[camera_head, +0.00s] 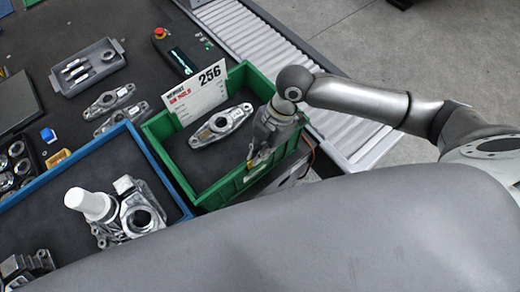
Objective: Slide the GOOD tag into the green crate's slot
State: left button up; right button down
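The green crate (180,186) stands in the middle of the view with a metal bracket part (221,127) lying inside. A white tag (195,93) printed with "256" and smaller red lettering stands upright at the crate's back left wall; the red word is too small to read surely. I cannot make out a tag reading GOOD. My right gripper (258,160) points down at the crate's right side, over or just inside its wall. A small yellow patch shows at its fingertips; whether they hold something is unclear. My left gripper is out of view.
A blue-rimmed crate (160,169) with metal castings and a white cylinder (90,204) is at left. Behind are loose brackets (108,98), a grey tray (83,86) and a control box with a red button (160,33). A roller conveyor (262,47) runs behind the crate.

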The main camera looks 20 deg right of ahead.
jog(key=c, duration=1.6)
grip_release()
jog(key=shift+o, duration=0.2)
jog(key=shift+o, duration=1.2)
jog(key=shift+r, duration=0.15)
jog(key=shift+r+p, duration=2.35)
jog(key=shift+p, duration=0.3)
jog(key=shift+r+p, duration=0.8)
jog(key=shift+r, duration=0.25)
jog(key=shift+a, duration=0.1)
